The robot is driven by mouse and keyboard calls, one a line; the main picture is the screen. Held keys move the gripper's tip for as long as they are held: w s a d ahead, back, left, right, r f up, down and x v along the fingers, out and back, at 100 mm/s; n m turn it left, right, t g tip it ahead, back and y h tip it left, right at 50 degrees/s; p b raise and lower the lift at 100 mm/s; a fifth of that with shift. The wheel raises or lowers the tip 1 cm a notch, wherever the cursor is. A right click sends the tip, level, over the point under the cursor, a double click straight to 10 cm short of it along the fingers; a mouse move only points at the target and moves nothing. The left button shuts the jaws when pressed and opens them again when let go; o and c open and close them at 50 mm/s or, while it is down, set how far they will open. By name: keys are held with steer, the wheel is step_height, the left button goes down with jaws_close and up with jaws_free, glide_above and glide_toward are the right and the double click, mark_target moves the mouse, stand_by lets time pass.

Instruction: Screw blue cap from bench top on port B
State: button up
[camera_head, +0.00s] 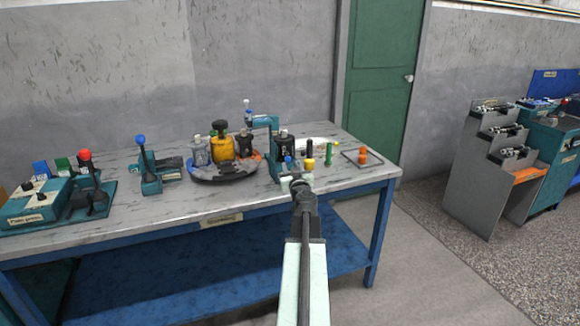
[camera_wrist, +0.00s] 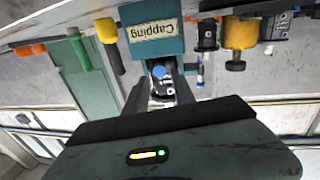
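A small blue cap (camera_head: 289,161) shows just beyond my gripper (camera_head: 298,182) in the head view, near the front right of the bench. In the wrist view, a round blue cap (camera_wrist: 159,72) appears between the two dark fingers of my gripper (camera_wrist: 162,80). The fingers look spread, with no clear contact on it. Behind it is a teal stand (camera_wrist: 152,38) labelled "Capping"; it also shows in the head view (camera_head: 274,160). A dark motor body (camera_head: 285,143) is at the stand. Port B cannot be made out.
The bench (camera_head: 235,202) has a clear front strip.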

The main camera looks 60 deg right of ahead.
steer(key=o, duration=0.6)
steer(key=shift+c, duration=0.2)
steer(key=shift+s+a, duration=0.1)
glide_toward(288, 160)
steer(key=shift+v, duration=0.85)
steer(key=x, duration=0.9)
steer(key=shift+d+f, duration=0.1)
steer(key=shift+d, duration=0.15)
